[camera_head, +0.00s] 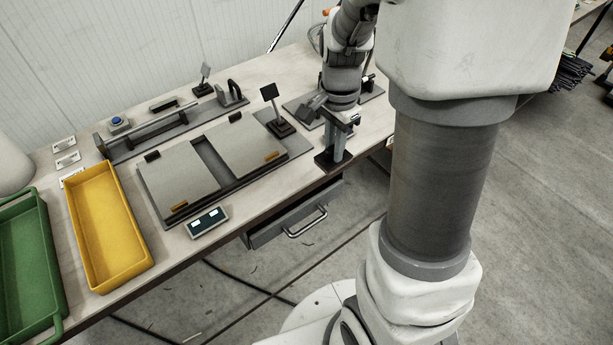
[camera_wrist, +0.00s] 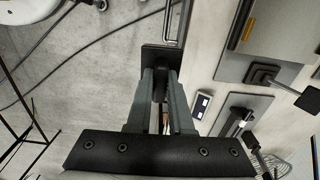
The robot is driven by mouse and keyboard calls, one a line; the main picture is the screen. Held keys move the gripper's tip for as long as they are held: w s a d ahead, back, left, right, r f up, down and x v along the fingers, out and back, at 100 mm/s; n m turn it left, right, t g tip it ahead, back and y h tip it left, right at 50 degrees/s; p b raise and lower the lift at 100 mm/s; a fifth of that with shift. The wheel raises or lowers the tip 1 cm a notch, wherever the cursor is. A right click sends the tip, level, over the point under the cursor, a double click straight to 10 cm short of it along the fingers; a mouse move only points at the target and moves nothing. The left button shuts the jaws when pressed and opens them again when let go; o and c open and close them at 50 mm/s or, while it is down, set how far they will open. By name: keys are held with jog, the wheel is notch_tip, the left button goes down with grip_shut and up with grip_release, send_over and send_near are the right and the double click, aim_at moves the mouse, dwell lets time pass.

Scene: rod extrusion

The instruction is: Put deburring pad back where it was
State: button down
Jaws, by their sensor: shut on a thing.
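My gripper (camera_head: 340,142) is at the front edge of the bench, at its right part, pointing down. In the wrist view my gripper (camera_wrist: 160,78) is shut on a dark piece, which appears to be the deburring pad (camera_wrist: 156,52). The piece has a flat dark plate beyond the fingertips and a narrower part between them. In the head view the dark plate (camera_head: 325,161) shows below the fingers, near the bench edge. I cannot tell whether it touches the bench.
Grey plates (camera_head: 178,184) on a dark base lie left of my gripper, with a small display (camera_head: 206,222) in front. A drawer (camera_head: 281,229) with a handle sits below. A yellow bin (camera_head: 144,268) and a green bin (camera_head: 62,290) stand at the left. Small stands (camera_head: 281,128) rise behind the plates.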

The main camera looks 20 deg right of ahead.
jog(key=shift+s+d, duration=0.2)
jog(key=shift+d, duration=0.1)
jog(key=w+a+f, duration=0.3)
jog(key=w+a, duration=0.1)
jog(key=w+a+f, duration=0.4)
jog(key=shift+p, duration=0.35)
jog(key=shift+f, duration=2.05)
jog(key=shift+f, duration=0.25)
jog(key=c, duration=0.8)
grip_release()
jog(key=shift+r, duration=0.15)
